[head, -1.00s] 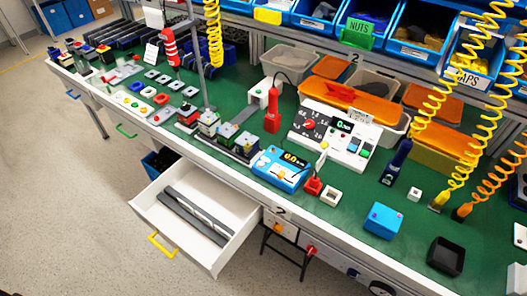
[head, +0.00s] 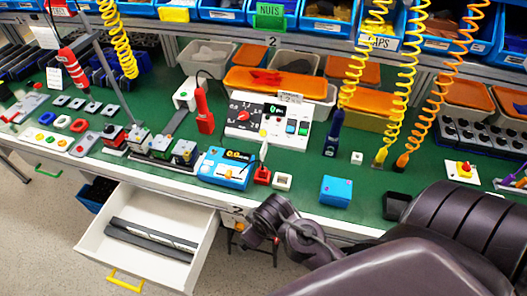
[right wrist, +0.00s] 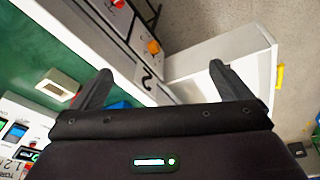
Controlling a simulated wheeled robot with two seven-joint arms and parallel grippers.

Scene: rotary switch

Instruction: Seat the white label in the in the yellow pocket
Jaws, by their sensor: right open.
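A yellow pocket (head: 175,14) hangs on the front edge of the bin shelf at the back, left of the green NUTS holder (head: 268,15). Its face looks plain at this size. I cannot tell for certain which piece is the white label; a small white card with print (head: 290,97) stands on the white control panel (head: 262,122). My right gripper (head: 263,238) is in front of the bench edge near the open drawer, low and far from the pocket. In the right wrist view its fingers (right wrist: 160,72) are wide apart and empty. My left gripper is out of view.
The open drawer (head: 205,235) juts out at the front left with dark bars inside. A blue meter (head: 224,168), blue box (head: 336,191) and white square ring (head: 282,181) stand near the bench edge. Coiled yellow cords (head: 398,80) hang before the bins.

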